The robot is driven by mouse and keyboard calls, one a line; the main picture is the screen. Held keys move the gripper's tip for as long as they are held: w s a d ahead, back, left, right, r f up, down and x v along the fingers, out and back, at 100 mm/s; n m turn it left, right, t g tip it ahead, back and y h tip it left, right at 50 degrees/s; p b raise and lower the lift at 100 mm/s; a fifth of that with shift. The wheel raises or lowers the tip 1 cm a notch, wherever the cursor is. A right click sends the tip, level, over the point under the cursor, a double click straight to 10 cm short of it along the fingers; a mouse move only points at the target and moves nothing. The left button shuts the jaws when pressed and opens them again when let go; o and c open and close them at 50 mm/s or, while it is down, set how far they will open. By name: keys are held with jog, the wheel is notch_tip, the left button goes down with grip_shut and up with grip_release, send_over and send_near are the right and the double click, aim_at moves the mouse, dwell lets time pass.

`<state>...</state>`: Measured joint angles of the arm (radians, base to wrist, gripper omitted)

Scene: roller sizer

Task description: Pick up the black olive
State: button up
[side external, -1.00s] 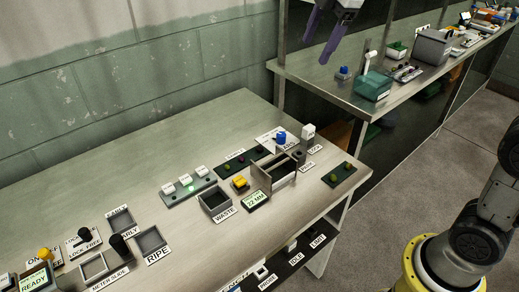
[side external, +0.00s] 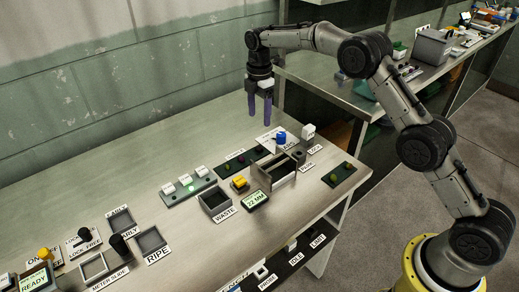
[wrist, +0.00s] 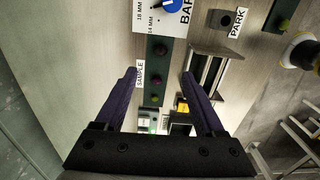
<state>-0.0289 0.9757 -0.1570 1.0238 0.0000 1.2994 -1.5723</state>
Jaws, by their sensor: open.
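A dark strip tray labelled SAMPLE (wrist: 153,67) holds a few small olives in a row; it also shows in the side external view (side external: 250,156). In the wrist view the olive nearest the blue-knob card looks black (wrist: 160,48), the middle one purple (wrist: 158,83), the nearest one green (wrist: 154,98). The black olive is too dark and small to make out surely in the side view. My gripper (side external: 260,112) is open and empty, pointing down above the back of the bench. In the wrist view its purple fingers (wrist: 158,76) stand apart, either side of the tray.
A blue knob (side external: 281,136) on a card and an open metal box (side external: 281,174) stand close to the tray. The bench's back left is clear.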

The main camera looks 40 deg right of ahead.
aim_at(259, 146)
notch_tip(259, 146, down, 12)
jog(key=shift+s+f, duration=0.1)
grip_shut()
dwell(0.7)
